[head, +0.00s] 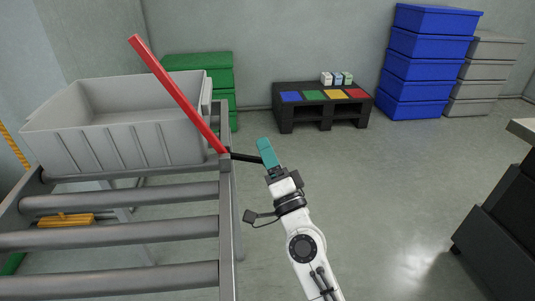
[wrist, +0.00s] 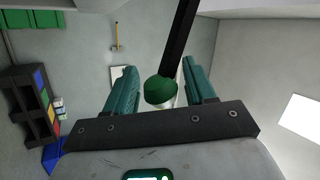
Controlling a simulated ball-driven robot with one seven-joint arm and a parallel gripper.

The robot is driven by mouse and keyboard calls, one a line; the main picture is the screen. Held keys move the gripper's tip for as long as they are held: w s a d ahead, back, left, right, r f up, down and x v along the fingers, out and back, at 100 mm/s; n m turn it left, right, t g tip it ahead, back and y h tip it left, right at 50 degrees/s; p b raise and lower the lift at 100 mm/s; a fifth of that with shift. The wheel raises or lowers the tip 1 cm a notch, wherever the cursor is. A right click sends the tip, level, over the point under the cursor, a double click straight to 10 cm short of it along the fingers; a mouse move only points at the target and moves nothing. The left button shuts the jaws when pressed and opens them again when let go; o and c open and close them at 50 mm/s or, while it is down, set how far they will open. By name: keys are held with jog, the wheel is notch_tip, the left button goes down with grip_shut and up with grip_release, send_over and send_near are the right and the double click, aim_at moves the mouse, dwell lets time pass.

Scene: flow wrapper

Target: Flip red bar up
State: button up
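The red bar (head: 180,95) is tilted, rising up and left from its lower end at the corner of the roller frame, in front of the grey bin. A black lever (head: 245,157) runs right from that lower end towards my gripper (head: 265,150). In the wrist view the black lever (wrist: 179,40) ends in a green knob (wrist: 160,90). My gripper's teal fingers (wrist: 160,85) stand apart on either side of the knob, with a gap showing on both sides. The red bar itself is not seen in the wrist view.
A grey bin (head: 120,140) stands on the roller conveyor (head: 130,235) at left. A dark stand with coloured squares (head: 322,104) is at the back wall, beside stacked blue boxes (head: 425,65). A dark machine (head: 505,210) is at right. The middle floor is clear.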

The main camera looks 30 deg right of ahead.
jog(key=shift+r, duration=0.1)
jog(key=b+v, duration=0.4)
jog(key=v, duration=0.7)
jog(key=shift+b, duration=0.3)
